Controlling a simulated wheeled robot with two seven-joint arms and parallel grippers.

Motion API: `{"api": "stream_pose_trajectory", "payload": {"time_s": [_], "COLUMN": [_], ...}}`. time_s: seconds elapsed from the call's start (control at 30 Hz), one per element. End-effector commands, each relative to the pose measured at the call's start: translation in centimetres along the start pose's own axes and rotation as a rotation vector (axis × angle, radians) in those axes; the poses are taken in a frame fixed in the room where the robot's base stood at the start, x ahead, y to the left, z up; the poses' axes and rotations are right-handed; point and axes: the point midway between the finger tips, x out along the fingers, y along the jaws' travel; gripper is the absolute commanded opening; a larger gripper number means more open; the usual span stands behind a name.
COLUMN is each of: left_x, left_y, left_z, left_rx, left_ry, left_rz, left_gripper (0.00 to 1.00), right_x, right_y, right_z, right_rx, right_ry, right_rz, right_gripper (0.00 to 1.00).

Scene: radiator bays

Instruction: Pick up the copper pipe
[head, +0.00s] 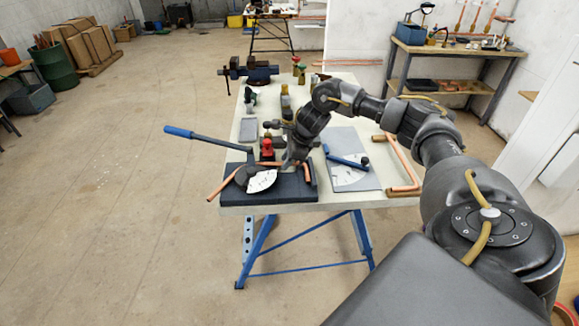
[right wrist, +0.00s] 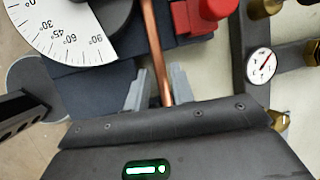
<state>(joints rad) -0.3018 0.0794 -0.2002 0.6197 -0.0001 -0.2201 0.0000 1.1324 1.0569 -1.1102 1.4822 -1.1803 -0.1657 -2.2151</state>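A copper pipe (head: 224,184) lies across the pipe bender on the bench, with one end sticking out past the front left edge. The bender has a dark base (head: 290,189), a white angle dial (head: 262,181) and a long blue handle (head: 180,132). My right gripper (head: 290,165) is down at the pipe on the bender's right side. In the right wrist view, the copper pipe (right wrist: 152,35) runs between the two grey fingers (right wrist: 160,90). The fingers stand apart, with a visible gap on the pipe's left. My left gripper is not in view.
A grey plate with a blue-handled tool (head: 345,160) and a bent copper pipe (head: 402,165) lie to the right. A gauge (right wrist: 261,66) with brass fittings is near the gripper. A vise (head: 250,73) is at the back.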

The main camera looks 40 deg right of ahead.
Motion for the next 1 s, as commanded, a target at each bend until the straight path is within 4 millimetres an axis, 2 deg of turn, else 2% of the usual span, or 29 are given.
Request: {"api": "stream_pose_trajectory", "payload": {"time_s": [0.07, 0.2, 0.27, 0.77, 0.87, 1.0], "left_x": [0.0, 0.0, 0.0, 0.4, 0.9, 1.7], "left_y": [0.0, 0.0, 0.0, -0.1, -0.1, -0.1], "left_z": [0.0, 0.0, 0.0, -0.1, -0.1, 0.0], "left_rx": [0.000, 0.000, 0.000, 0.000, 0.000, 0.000], "left_ry": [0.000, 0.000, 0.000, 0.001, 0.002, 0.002], "left_rz": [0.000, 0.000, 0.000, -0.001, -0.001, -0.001], "left_gripper": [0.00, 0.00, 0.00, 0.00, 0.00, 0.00], "right_x": [0.0, 0.0, 0.0, -0.5, -1.2, -3.4], "right_y": [0.0, 0.0, 0.0, -0.1, -0.3, -0.3], "right_z": [0.0, 0.0, 0.0, 0.2, 0.6, 1.4], "right_rx": [0.000, 0.000, 0.000, -0.001, -0.001, -0.004], "right_ry": [0.000, 0.000, 0.000, -0.001, -0.002, -0.005], "right_rz": [0.000, 0.000, 0.000, -0.001, -0.003, -0.002], "right_gripper": [0.24, 0.06, 0.00, 0.00, 0.00, 0.00]}}
